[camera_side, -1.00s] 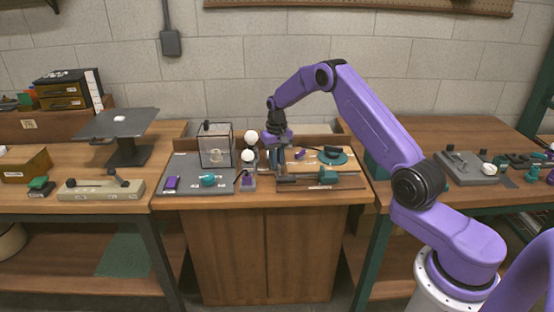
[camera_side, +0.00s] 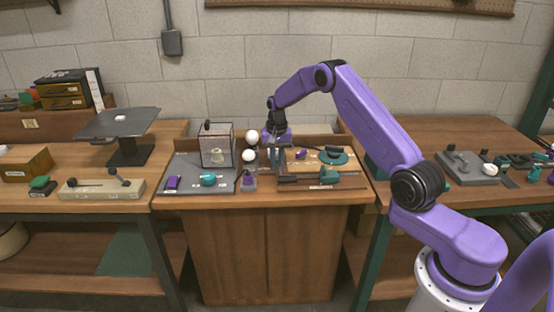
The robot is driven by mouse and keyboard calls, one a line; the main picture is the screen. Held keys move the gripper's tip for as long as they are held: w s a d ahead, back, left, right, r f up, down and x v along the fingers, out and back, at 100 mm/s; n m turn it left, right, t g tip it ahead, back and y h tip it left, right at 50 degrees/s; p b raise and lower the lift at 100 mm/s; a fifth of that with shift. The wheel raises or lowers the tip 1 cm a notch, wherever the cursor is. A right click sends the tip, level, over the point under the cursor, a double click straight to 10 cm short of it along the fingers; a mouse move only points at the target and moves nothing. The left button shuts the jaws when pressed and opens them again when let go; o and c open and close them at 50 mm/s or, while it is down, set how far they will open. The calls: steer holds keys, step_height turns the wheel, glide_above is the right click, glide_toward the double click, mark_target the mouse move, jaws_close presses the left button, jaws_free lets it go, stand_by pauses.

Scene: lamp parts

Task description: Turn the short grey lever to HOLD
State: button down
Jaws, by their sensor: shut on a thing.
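My gripper (camera_side: 277,163) points down at the left end of a wooden board fixture on the middle bench. Its fingers are close together and shut on a small part that looks to be the short grey lever, mostly hidden by the fingers. The HOLD mark cannot be read at this size, and the lever's angle cannot be told. A grey bar with a teal block (camera_side: 329,175) lies along the front of the board, just right of my gripper.
White bulbs (camera_side: 250,155) stand close left of my gripper. Beyond them are a clear box (camera_side: 216,147) and a teal part (camera_side: 208,179) on a dark mat (camera_side: 190,188). A teal disc (camera_side: 334,155) is at the board's back right. The bench's front strip is clear.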

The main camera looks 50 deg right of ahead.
mark_target(277, 162)
steer(key=c, duration=1.1)
jaws_free()
step_height(277, 162, up, 18)
steer(key=shift+f, duration=0.25)
